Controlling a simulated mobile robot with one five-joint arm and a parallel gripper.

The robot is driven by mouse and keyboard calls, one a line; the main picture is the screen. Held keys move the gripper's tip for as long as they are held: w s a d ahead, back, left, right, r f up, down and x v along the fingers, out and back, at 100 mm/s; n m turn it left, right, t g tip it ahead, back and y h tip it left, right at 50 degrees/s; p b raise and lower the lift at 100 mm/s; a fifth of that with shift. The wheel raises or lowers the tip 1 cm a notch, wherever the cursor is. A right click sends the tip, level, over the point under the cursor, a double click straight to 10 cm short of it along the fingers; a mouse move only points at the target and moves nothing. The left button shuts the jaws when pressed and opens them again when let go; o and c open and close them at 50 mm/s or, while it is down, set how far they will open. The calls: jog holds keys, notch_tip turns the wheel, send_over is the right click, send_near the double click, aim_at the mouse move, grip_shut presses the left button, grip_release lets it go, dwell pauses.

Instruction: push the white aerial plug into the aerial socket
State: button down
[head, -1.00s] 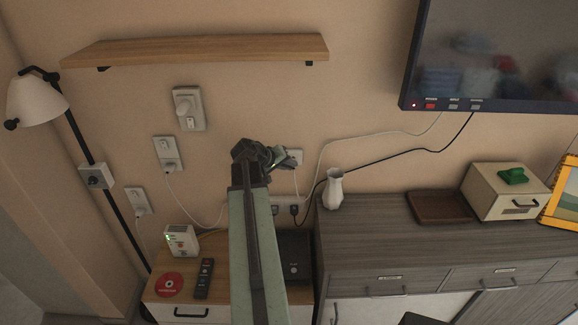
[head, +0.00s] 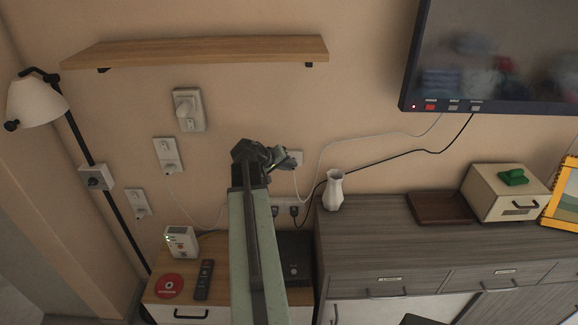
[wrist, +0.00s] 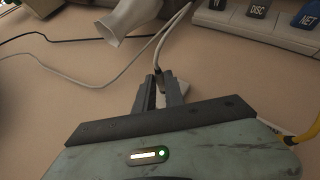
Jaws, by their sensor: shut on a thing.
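In the wrist view my gripper (wrist: 160,84) is shut on the white aerial plug, which is mostly hidden between the fingers. A white cable (wrist: 172,28) leads away from the fingertips.
A white vase (head: 333,189) stands on the grey sideboard (head: 400,240), close to the right. A labelled socket strip (wrist: 262,22) is near, with cables. Thin white and black cables cross the wall. A wooden shelf (head: 200,48) is above; a router (head: 181,242) stands lower left.

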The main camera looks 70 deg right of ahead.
jog(key=shift+w+d, duration=0.15)
jog(key=shift+d, duration=0.45)
dwell(0.7)
jog(key=c, duration=1.3)
grip_release()
jog(key=shift+c, duration=0.2)
jog(key=s+a, duration=0.3)
jog(key=a, duration=0.5)
jog(key=shift+s+a, duration=0.2)
